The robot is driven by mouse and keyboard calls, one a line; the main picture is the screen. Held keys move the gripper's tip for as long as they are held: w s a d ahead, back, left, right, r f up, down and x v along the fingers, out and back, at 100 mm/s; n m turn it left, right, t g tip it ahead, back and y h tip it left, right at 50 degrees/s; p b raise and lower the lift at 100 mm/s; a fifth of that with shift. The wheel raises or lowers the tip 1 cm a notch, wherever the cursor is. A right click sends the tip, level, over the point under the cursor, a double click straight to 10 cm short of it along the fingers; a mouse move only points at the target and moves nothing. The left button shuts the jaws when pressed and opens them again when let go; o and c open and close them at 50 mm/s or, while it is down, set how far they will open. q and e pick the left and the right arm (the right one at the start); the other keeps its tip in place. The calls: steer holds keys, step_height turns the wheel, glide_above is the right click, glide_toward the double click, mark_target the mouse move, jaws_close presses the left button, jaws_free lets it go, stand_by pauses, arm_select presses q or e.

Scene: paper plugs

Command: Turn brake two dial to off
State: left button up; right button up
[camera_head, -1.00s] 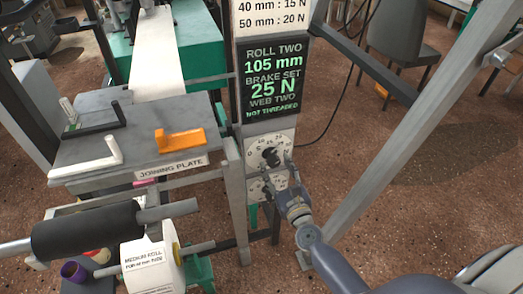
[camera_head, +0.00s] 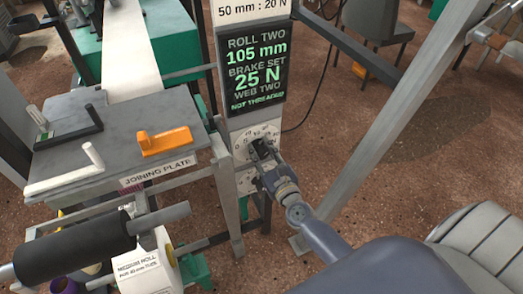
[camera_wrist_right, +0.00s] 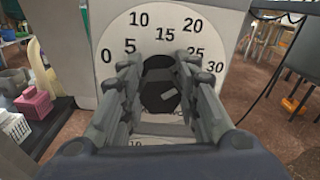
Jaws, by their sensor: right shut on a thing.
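The upper dial plate (camera_head: 243,138) is white and sits on the post below the display. In the right wrist view the plate (camera_wrist_right: 115,38) shows numbers from 0 to 30 around a dark round knob (camera_wrist_right: 156,90). My right gripper (camera_head: 262,155) is at this dial, shut on the knob, with one finger on each side of it in the wrist view (camera_wrist_right: 159,68). The fingers hide part of the knob and plate. The display (camera_head: 252,62) reads "ROLL TWO 105 mm, BRAKE SET 25 N, WEB TWO NOT THREADED". My left gripper is not in view.
A lower dial (camera_head: 243,182) sits just below, partly hidden by my gripper. The joining plate (camera_head: 105,155) with an orange handle (camera_head: 165,140) is to the left. A black roller (camera_head: 75,248) and a medium roll (camera_head: 145,270) stand front left. A slanted grey beam (camera_head: 405,105) rises on the right.

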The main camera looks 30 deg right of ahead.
steer(key=n, duration=0.2)
steer(key=shift+n+p, duration=0.35)
steer(key=shift+n, duration=0.05)
steer(key=shift+a+n, duration=0.1)
steer(key=shift+n, duration=0.8)
steer(key=n+p, duration=0.1)
steer(key=n, duration=0.4)
steer(key=shift+w+a+p, duration=0.1)
steer(key=shift+a+p, duration=0.05)
steer(key=shift+p, duration=0.25)
steer(key=n, duration=0.2)
steer(key=n+p, duration=0.1)
steer(key=n, duration=0.1)
steer(key=shift+f+n, duration=0.2)
steer(key=shift+n, duration=0.2)
steer(key=n+p, duration=0.2)
steer(key=n, duration=0.3)
steer(key=shift+f, duration=0.15)
arm_select(q)
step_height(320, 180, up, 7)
steer(key=p, duration=0.1)
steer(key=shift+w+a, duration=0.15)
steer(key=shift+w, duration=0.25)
arm_select(e)
steer(key=shift+f+n, duration=0.15)
steer(key=shift+n, duration=2.65)
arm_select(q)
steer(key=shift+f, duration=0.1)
